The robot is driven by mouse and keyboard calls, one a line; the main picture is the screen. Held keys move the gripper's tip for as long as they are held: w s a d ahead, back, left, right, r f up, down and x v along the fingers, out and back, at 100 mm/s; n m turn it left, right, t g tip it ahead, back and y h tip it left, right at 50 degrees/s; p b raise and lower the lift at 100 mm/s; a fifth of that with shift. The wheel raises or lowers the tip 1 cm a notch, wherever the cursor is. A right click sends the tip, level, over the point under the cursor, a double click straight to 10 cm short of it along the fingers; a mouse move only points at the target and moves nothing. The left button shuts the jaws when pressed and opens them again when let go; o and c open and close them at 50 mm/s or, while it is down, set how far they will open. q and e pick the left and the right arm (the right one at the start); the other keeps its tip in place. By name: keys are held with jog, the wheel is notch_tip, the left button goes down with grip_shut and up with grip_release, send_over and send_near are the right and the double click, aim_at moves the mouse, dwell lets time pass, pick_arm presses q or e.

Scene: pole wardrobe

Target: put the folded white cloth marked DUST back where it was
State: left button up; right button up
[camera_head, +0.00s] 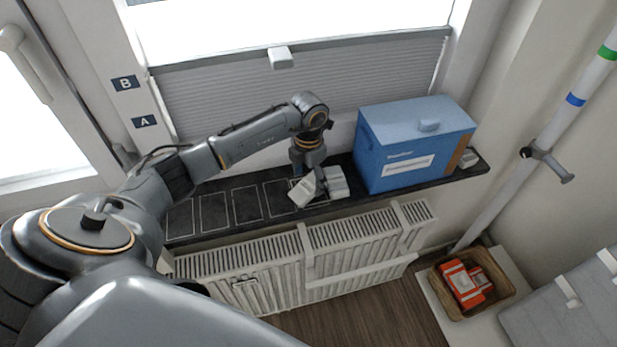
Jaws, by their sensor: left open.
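A small white folded thing (303,191) lies tilted on the dark window sill (220,190), just below my left gripper (308,172). A second white folded thing (337,182) sits right beside it, to the right. Either may be the cloth marked DUST; I cannot read any marking on them. My left gripper points down at the sill, and its jaws are open. Its fingertips are close to the tilted white thing; I cannot tell whether they touch it. The sill has several thin white outlined rectangles, empty to the left of the gripper. My right gripper is not in view.
A blue box (390,150) with a lid stands on the sill to the right. A white radiator (300,260) is below the sill. A basket (447,303) with orange-and-white packs stands at lower right, near a pale pole (510,187). The sill's left part is clear.

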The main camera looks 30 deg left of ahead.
aim_at(309, 183)
pick_arm(q)
jog(key=shift+r+p, duration=0.4)
jog(key=shift+r, duration=0.2)
notch_tip(309, 183, up, 12)
jog(key=b, duration=0.3)
jog(key=shift+b, duration=0.4)
jog(key=shift+f, duration=0.15)
